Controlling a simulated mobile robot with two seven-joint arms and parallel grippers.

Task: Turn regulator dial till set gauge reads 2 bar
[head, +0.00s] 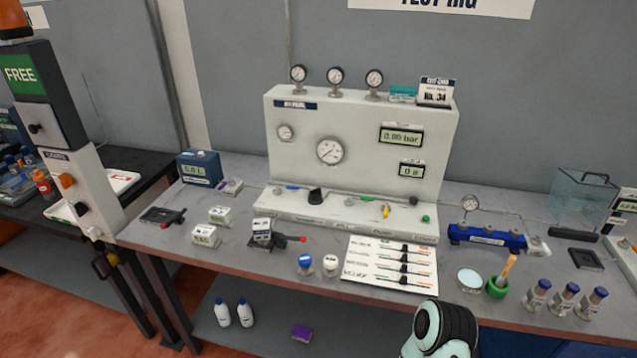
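A white test panel (362,186) stands on the grey bench. A black knob (315,195), which looks like the regulator dial, sits on the panel's lower ledge. A large round gauge (330,150) and a smaller one (285,132) are on the panel face; their needles are too small to read, and I cannot tell which is the set gauge. A digital display (401,136) seems to read 0.00 bar. Neither gripper shows; only a rounded part of my arm is at the bottom right, apart from the dial.
Three small gauges (335,76) stand on top of the panel. In front lie a white card with several rods (390,264), two small jars (305,264) and a red-tipped device (265,233). A blue manifold (487,237) and several vials (564,298) are at right.

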